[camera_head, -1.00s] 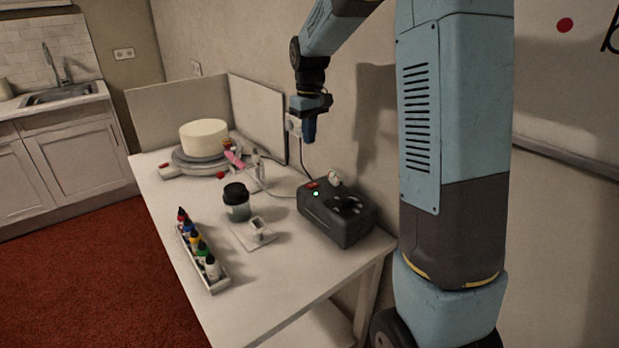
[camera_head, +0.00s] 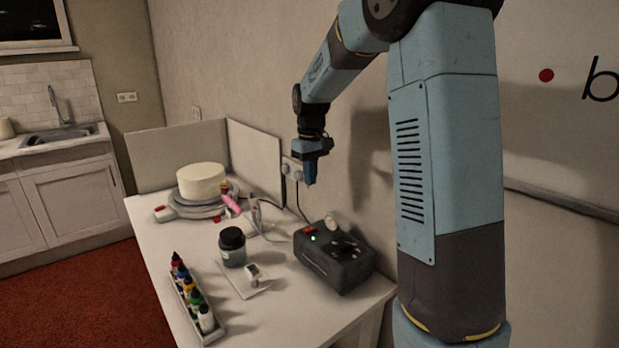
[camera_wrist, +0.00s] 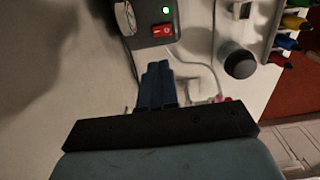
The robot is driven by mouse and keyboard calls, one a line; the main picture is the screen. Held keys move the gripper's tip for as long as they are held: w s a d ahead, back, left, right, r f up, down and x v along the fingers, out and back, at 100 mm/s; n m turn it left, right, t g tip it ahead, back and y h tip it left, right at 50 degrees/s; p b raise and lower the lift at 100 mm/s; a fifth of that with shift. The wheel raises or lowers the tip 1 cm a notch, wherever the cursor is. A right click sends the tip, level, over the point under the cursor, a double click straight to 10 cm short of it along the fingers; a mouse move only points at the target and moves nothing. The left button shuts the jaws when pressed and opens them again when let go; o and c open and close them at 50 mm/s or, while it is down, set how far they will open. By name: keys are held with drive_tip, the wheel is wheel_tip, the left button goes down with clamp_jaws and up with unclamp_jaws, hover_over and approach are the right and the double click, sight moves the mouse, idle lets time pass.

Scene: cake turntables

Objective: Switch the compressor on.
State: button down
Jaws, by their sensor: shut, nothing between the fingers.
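The compressor (camera_head: 335,262) is a dark box with a round gauge (camera_head: 330,222) on the right of the table. Its red switch (camera_head: 309,230) is on the top near the back edge, and a green light (camera_head: 313,239) glows beside it. In the wrist view the red switch (camera_wrist: 162,30) and lit green light (camera_wrist: 165,11) show at the top. My gripper (camera_head: 310,184) is shut and empty, pointing down above and behind the compressor, apart from it. In the wrist view my shut fingers (camera_wrist: 157,84) are below the switch.
A white cake (camera_head: 201,182) stands on a turntable at the back. A dark-lidded jar (camera_head: 232,248) and a rack of coloured bottles (camera_head: 190,292) stand left of the compressor. A wall socket (camera_head: 291,168) with cables is behind my gripper.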

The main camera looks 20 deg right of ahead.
drive_tip(key=shift+r, duration=0.1)
wheel_tip(320, 180, up, 14)
drive_tip(key=d, duration=0.1)
drive_tip(key=shift+w+d+f, duration=0.2)
drive_tip(key=shift+w+d, duration=0.2)
drive_tip(key=shift+w, duration=0.05)
idle(0.4)
